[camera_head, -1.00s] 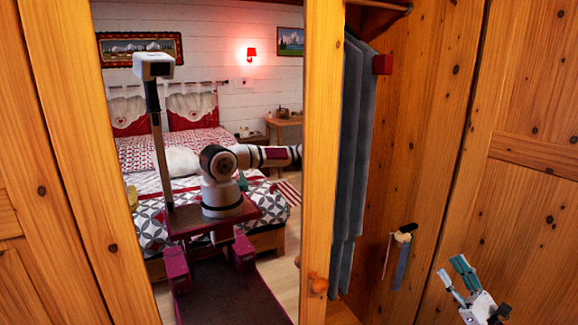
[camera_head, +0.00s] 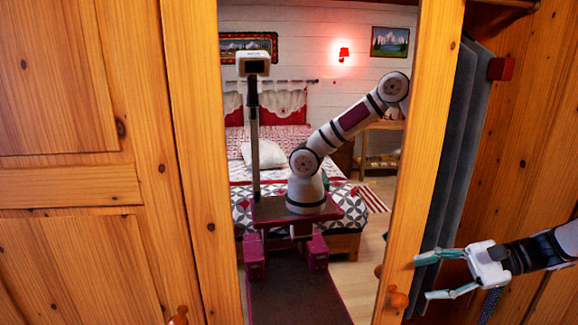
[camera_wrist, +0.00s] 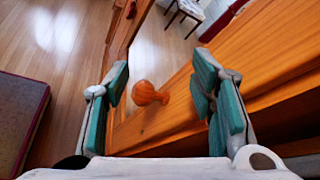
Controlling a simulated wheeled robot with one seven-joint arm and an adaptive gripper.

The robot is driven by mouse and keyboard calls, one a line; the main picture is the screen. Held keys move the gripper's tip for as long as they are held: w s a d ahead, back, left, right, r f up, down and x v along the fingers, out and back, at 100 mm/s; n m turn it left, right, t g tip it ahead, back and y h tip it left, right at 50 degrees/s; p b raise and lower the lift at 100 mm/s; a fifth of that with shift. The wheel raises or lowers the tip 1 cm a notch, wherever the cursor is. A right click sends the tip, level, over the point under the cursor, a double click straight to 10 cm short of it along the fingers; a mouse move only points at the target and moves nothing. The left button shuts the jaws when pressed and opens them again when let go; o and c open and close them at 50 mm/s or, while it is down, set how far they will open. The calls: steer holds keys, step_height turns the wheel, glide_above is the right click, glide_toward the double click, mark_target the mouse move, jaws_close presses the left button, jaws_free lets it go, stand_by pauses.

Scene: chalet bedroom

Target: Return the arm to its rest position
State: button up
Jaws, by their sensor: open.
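My gripper (camera_head: 428,277) is at the lower right in the head view, its forearm coming in from the right edge. Its teal-padded fingers are spread apart and point left toward a round wooden door knob (camera_head: 398,299). In the wrist view, my gripper (camera_wrist: 163,80) is open, and the knob (camera_wrist: 148,93) shows between the fingers. Nothing is held. I cannot tell whether a finger touches the knob. My arm also shows as a reflection in the mirror, bent with its upper link raised to the right.
A mirror (camera_head: 290,185) in a wooden door frame (camera_head: 425,150) stands ahead, reflecting the bedroom and my body. The wardrobe to the right is open, with grey clothes (camera_head: 455,150) hanging inside. Wooden panels (camera_head: 60,110) fill the left. Wooden floor (camera_wrist: 60,35) shows in the wrist view.

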steer(key=s+a+r+n+g+h, duration=0.3)
steer(key=s+a+r+n+h, duration=0.4)
steer(key=s+a+h, duration=0.3)
steer(key=s+a+r+n+t+h, duration=0.3)
steer(key=s+r+n+t, duration=0.2)
steer(key=s+r+n, duration=0.4)
step_height(320, 180, down, 27)
steer(key=m+g+b, duration=0.2)
steer(key=g+b, duration=0.2)
steer(key=b, duration=1.8)
step_height(320, 180, up, 19)
steer(key=t+p, duration=0.3)
steer(key=p, duration=1.4)
steer(key=shift+s, duration=0.4)
steer(key=shift+f, duration=0.1)
